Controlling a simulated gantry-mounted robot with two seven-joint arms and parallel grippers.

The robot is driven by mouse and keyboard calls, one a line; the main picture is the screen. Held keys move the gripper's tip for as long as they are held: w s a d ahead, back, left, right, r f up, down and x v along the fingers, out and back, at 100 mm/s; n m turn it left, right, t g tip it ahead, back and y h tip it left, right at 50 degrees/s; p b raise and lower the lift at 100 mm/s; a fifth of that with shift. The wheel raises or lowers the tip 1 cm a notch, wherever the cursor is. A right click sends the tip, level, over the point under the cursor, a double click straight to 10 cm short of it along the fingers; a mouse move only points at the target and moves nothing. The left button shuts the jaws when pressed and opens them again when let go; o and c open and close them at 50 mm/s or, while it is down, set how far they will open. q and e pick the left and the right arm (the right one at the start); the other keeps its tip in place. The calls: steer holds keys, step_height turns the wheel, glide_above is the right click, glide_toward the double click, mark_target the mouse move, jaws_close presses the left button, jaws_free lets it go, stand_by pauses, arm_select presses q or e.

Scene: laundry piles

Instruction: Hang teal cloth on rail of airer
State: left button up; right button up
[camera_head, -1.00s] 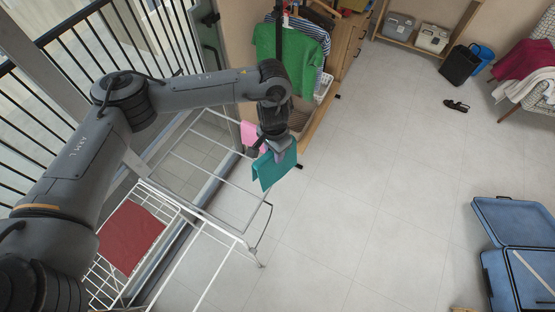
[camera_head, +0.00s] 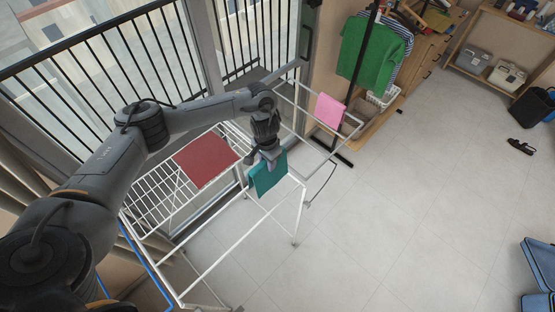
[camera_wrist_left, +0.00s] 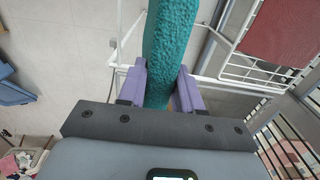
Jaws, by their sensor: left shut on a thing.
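The teal cloth (camera_head: 268,177) hangs down from my left gripper (camera_head: 264,157) over the middle of the white airer (camera_head: 300,216). In the left wrist view, the purple fingers of the left gripper (camera_wrist_left: 158,88) are shut on the teal cloth (camera_wrist_left: 170,40), which runs out between them. White airer bars (camera_wrist_left: 122,35) pass close to the cloth there. I cannot tell whether the cloth touches a rail. My right gripper is not in view.
A red cloth (camera_head: 206,160) lies on the airer's wire rack. A pink cloth (camera_head: 329,110) hangs at its far end. A clothes rack with a green shirt (camera_head: 370,52) stands behind. The railing (camera_head: 95,80) is on the left. The floor on the right is mostly clear.

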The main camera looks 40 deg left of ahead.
arm_select(q)
steer(key=shift+s+a+f, duration=0.2)
steer(key=shift+s+f, duration=0.05)
steer(key=shift+f, duration=0.4)
steer(key=shift+d+f, duration=0.1)
steer(key=shift+d, duration=2.35)
steer(key=b, duration=0.3)
glide_above(283, 200)
steer(key=shift+f, duration=1.7)
steer(key=shift+f+b, duration=1.5)
steer(key=shift+f, duration=1.8)
steer(key=shift+f+b, duration=0.95)
steer(key=shift+f, duration=1.15)
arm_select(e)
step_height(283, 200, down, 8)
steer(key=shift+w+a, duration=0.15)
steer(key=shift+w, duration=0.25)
